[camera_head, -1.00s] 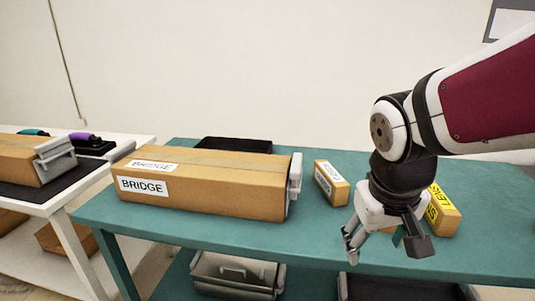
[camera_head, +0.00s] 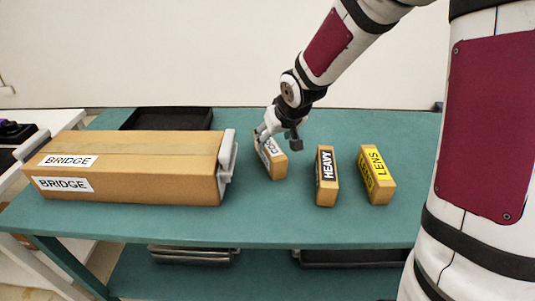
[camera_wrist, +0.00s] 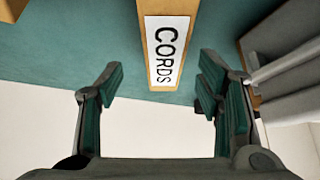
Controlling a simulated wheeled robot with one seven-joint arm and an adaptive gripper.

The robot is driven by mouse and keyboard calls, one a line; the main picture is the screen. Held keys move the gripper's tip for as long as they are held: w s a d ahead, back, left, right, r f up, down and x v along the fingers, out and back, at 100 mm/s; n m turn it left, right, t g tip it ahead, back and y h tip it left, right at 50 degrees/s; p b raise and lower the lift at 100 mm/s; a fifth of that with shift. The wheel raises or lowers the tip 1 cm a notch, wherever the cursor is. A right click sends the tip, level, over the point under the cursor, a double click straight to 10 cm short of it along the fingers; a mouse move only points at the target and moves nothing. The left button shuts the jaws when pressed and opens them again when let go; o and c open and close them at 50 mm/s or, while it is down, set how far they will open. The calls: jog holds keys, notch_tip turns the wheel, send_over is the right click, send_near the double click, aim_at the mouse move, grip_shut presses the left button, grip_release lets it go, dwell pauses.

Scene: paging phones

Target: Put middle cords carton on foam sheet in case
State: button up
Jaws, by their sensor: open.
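The cords carton (camera_head: 276,171) is a small upright-edged brown box with a white label, left of two similar cartons on the green table. In the wrist view the carton (camera_wrist: 150,12) extends from the top edge, its near end between and just beyond my fingertips. My gripper (camera_head: 279,141) is open over the carton's far part in the head view, hiding some of its label. In the wrist view my gripper (camera_wrist: 165,93) has a finger to each side, with gaps to the carton. A black tray-like thing (camera_head: 140,119) stands at the table's back; I cannot make out foam in it.
The large BRIDGE carton (camera_head: 140,190) with a grey holder (camera_head: 227,160) at its end stands left of the cords carton. The HEAVY carton (camera_head: 327,190) and the yellow-labelled LENS carton (camera_head: 381,190) stand right. Green table (camera_head: 270,222) is clear in front.

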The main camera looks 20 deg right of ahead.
aim_at(271, 143)
jog(key=b+x, duration=0.1)
jog(key=x, duration=0.2)
jog(key=shift+w+f, duration=0.1)
jog(key=shift+f, duration=0.1)
jog(key=b+x, duration=0.2)
jog(key=x, duration=0.3)
jog(key=shift+a, duration=0.2)
grip_shut()
jog(key=shift+r, duration=0.1)
